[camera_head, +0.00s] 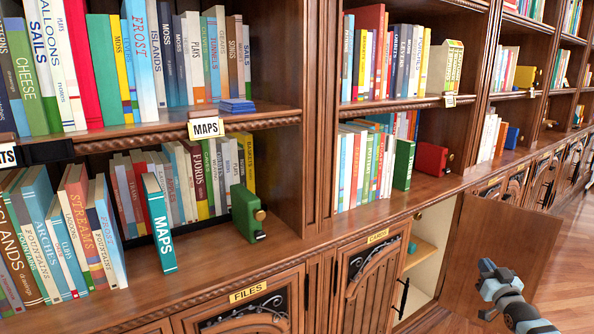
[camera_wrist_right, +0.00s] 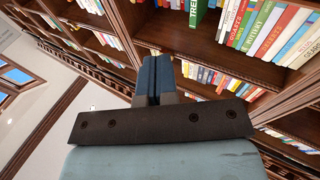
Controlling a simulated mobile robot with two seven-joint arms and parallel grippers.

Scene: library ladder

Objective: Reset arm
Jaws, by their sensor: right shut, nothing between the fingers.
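My right gripper (camera_head: 487,268) is at the lower right of the head view, in front of the open cabinet door and clear of the shelves. In the right wrist view its two blue fingers (camera_wrist_right: 153,78) are together with nothing between them. The bookcase shows behind the fingers in that view, apart from them. My left gripper is not in view.
A cabinet door (camera_head: 490,255) stands open beside a cream compartment (camera_head: 425,245). A teal MAPS book (camera_head: 160,222) stands at the front of the lower shelf, near a green bookend (camera_head: 247,212). Wooden floor (camera_head: 570,270) lies free at right.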

